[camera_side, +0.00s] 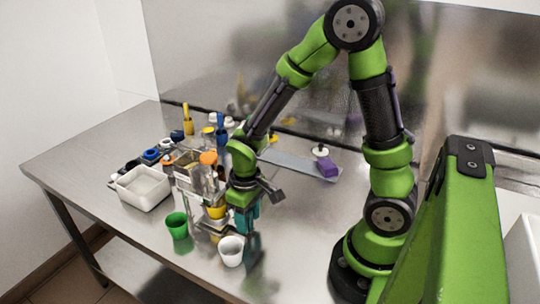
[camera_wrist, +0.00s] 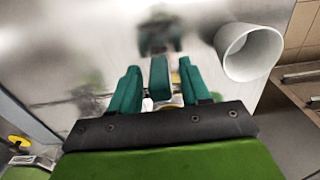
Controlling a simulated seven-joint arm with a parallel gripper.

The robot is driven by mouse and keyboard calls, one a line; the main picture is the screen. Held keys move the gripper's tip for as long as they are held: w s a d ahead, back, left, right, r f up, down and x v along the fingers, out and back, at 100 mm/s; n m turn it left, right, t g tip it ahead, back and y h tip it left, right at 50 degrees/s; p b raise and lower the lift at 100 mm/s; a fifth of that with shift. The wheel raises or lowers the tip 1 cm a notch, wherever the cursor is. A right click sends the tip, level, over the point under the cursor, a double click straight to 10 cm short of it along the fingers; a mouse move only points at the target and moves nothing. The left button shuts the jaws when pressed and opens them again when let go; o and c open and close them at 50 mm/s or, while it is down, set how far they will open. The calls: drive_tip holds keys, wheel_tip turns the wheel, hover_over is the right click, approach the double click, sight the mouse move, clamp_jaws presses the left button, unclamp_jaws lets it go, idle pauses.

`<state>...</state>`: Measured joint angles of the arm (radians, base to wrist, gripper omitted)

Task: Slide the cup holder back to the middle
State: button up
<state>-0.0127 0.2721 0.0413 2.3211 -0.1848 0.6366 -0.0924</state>
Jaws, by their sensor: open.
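My gripper (camera_side: 250,238) has teal fingers and points down over the steel table, beside the white cup (camera_side: 231,251). In the wrist view my gripper (camera_wrist: 160,72) is open, and a teal block shows between its fingers; I cannot tell what it is. The white cup (camera_wrist: 250,52) lies to the right there, apart from the fingers. A green cup (camera_side: 177,225) stands left of the white cup. A small grey, dark-edged piece (camera_side: 212,225) between the two cups looks like the cup holder, partly hidden among other items; I cannot be sure.
A white square tub (camera_side: 143,188) stands at the left. Several bottles and small containers, one with an orange cap (camera_side: 208,158), crowd the table behind the cups. A purple block (camera_side: 326,167) lies on a flat panel at the back. The table's front edge is close to the cups.

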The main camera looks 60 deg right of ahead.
drive_tip(key=shift+f, duration=0.1)
clamp_jaws()
idle(0.3)
drive_tip(key=d, duration=1.1)
drive_tip(key=shift+d, duration=0.3)
unclamp_jaws()
